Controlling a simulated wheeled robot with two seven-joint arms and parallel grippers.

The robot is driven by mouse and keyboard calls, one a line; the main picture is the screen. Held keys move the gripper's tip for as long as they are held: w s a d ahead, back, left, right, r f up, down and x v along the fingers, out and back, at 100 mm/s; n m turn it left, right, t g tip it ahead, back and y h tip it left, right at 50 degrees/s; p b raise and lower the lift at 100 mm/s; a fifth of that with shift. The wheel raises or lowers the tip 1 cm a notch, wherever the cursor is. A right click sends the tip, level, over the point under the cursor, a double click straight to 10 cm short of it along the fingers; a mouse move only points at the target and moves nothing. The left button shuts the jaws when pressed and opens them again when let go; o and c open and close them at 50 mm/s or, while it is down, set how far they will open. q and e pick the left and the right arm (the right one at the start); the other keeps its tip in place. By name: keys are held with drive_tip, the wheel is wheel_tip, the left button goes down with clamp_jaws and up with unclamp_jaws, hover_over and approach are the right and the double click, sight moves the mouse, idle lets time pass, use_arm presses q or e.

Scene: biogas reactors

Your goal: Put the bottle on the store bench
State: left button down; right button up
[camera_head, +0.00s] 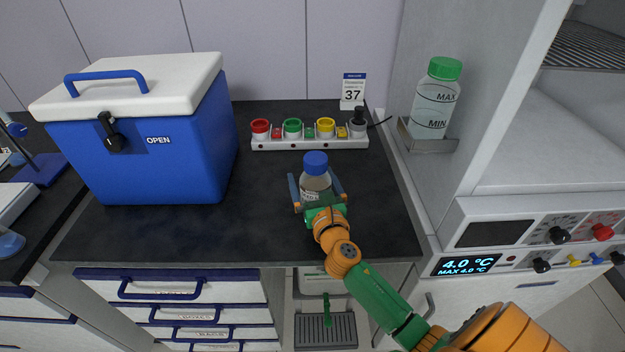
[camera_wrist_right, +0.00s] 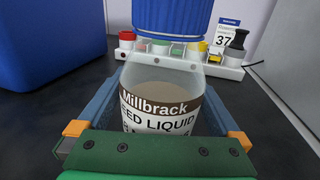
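The bottle (camera_head: 315,181) has a blue cap and a label and appears upright on the dark bench top (camera_head: 180,232). In the right wrist view the bottle (camera_wrist_right: 160,92) holds a brownish liquid, and its label reads "Millbrack" and "FEED LIQUID", partly cut off by my gripper. My right gripper (camera_head: 318,187) reaches in from the front, low over the bench, with one finger on each side of the bottle. The fingers look spread, with a small gap to the bottle. The bottle's base is hidden behind the gripper. My left gripper is not in view.
A blue cooler box (camera_head: 150,150) with a white lid stands at the left. Behind the bottle is a white rack (camera_head: 310,144) with coloured caps and a card "37" (camera_head: 353,90). A green-capped bottle (camera_head: 436,98) sits in a wall holder at the right. Bench beside the bottle is clear.

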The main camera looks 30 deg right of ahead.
drive_tip(key=shift+r, duration=0.25)
drive_tip(key=b+v, duration=0.1)
drive_tip(key=v, duration=1)
drive_tip(key=shift+s+f, duration=0.15)
drive_tip(key=shift+s, duration=0.05)
drive_tip(key=shift+s+a, duration=0.15)
drive_tip(key=shift+s, duration=0.15)
